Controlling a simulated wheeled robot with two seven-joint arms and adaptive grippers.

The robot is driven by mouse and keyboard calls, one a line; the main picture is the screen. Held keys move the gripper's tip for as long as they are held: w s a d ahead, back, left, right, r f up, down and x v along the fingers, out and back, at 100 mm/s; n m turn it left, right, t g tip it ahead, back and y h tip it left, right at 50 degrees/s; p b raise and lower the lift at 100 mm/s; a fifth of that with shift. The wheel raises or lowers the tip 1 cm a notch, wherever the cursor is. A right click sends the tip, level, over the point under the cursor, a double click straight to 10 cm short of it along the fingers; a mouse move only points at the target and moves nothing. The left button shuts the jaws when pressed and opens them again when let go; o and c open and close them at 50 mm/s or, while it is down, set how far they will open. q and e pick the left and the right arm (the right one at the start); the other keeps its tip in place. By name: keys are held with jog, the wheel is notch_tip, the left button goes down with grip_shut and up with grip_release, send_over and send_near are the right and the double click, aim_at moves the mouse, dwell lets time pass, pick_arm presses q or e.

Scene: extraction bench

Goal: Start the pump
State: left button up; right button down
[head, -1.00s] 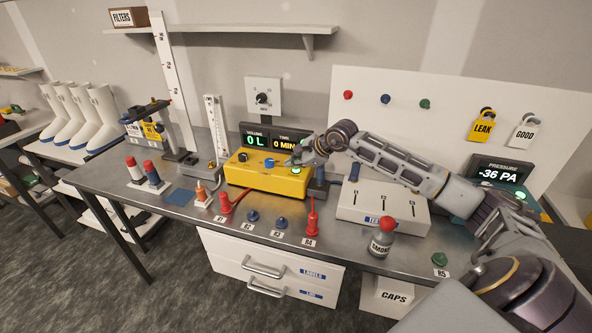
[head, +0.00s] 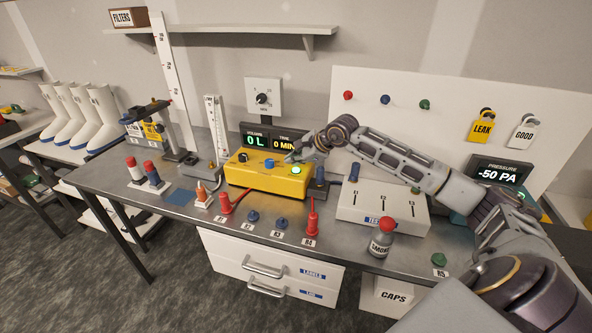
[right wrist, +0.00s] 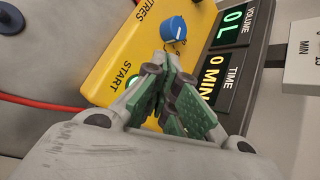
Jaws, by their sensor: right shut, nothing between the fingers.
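The yellow pump box (head: 262,181) stands on the steel bench, and its yellow top also shows in the right wrist view (right wrist: 112,48). Its green start button (head: 296,170) glows at the right end of the top. In the right wrist view the START label (right wrist: 124,76) is beside my fingers, which partly hide the button. A blue knob (head: 269,163) sits on the same top. My right gripper (head: 291,159) is shut and empty, just above and behind the button, apparently clear of it; its fingertips show in the right wrist view (right wrist: 160,68). My left gripper is out of view.
The display (head: 257,141) behind the pump reads 0 L and 0 MIN. The pressure display (head: 498,173) reads -50 PA. A white box with sliders (head: 383,210) and a red-capped bottle (head: 381,240) stand right of the pump. Red plugs (head: 311,222) stand in front.

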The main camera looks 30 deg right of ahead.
aim_at(294, 170)
jog(key=shift+r+p, duration=1.05)
jog(key=shift+r, duration=1.45)
